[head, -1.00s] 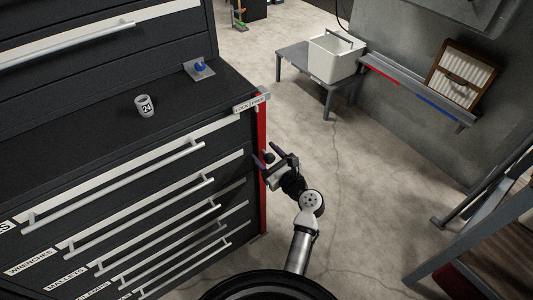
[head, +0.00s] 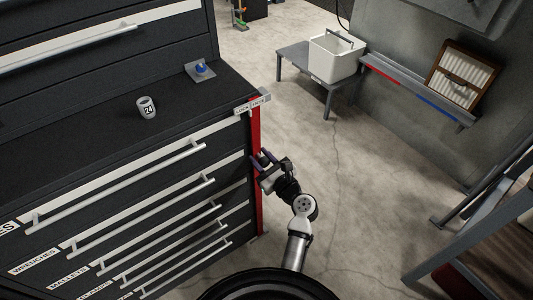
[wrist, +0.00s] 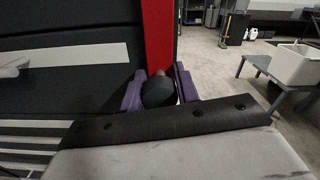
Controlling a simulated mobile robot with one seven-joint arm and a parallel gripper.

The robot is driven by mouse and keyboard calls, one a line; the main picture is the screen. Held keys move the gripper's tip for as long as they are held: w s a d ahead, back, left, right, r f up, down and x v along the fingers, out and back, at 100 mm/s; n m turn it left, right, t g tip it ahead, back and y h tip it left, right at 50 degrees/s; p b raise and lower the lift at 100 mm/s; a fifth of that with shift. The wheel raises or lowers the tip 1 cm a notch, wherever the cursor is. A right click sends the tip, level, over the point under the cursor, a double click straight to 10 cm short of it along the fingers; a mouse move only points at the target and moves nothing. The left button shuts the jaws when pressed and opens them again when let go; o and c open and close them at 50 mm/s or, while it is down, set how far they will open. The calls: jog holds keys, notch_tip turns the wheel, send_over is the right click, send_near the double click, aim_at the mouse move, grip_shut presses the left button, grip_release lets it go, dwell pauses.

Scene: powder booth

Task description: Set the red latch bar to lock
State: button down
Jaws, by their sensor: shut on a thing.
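The red latch bar (head: 255,130) stands upright along the right front edge of the black tool cabinet. It also shows in the wrist view (wrist: 158,35). A small plate (head: 252,104) at its top reads LOCK on the left and FREE on the right; the bar's top is below the plate, near its middle. My gripper (head: 261,162) is at the bar's upper half. In the wrist view its purple fingers (wrist: 158,88) are shut around a round black knob (wrist: 158,92) in front of the bar. The knob's mounting is partly hidden.
Cabinet drawers with long bar handles (head: 120,182) lie left of the bar. A cup marked 24 (head: 146,107) and a blue-knobbed plate (head: 200,70) are on the cabinet top.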

jog(key=shift+s+a+f, duration=0.1)
jog(key=shift+s+a, duration=0.45)
jog(key=shift+a, duration=0.25)
jog(key=c, duration=1.1)
grip_release()
jog(key=shift+s+a, duration=0.1)
jog(key=shift+o, duration=0.2)
jog(key=shift+d, duration=0.25)
